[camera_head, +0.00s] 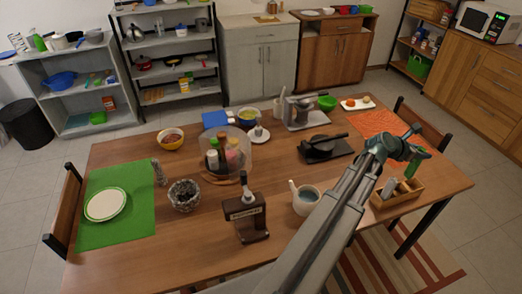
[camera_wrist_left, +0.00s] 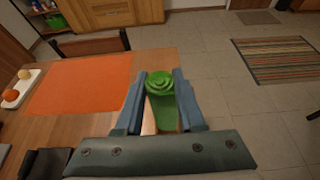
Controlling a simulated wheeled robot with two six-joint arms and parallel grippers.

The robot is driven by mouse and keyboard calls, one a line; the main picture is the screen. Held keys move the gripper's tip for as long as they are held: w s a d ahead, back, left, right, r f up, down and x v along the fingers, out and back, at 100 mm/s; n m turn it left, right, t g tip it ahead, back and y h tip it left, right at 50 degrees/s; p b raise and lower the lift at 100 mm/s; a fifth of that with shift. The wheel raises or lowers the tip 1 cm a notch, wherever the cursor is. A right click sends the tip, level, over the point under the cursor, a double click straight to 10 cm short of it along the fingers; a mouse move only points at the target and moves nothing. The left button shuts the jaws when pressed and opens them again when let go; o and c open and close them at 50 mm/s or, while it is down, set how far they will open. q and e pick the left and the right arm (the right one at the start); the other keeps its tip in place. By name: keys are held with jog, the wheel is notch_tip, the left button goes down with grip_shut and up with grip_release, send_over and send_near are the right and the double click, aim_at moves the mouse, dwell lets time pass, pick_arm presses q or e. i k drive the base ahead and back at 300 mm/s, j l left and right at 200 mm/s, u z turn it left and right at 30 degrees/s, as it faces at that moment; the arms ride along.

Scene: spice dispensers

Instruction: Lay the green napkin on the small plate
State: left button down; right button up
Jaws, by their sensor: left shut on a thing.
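The green napkin (camera_wrist_left: 161,101) is a rolled green bundle between the fingers of my left gripper (camera_wrist_left: 158,78) in the left wrist view. In the head view, my left gripper (camera_head: 411,146) is at the right end of the table, shut on the napkin (camera_head: 416,164), which hangs down just above the wooden caddy. The small plate (camera_head: 105,205), white with a green rim, lies empty on the green placemat (camera_head: 137,178) at the table's left end, far from the gripper. My right gripper is not in view.
The wooden caddy (camera_head: 403,194) holds several items. An orange placemat (camera_wrist_left: 83,83) lies bare near the gripper. A grinder (camera_head: 160,172) stands by the green placemat.

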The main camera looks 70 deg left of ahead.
aim_at(105, 203)
jog(key=k+u, duration=0.1)
jog(key=u, duration=0.5)
jog(key=k+j+u, duration=0.55)
jog(key=k+j, duration=1.1)
jog(key=j, duration=0.15)
jog(key=k+u, duration=0.05)
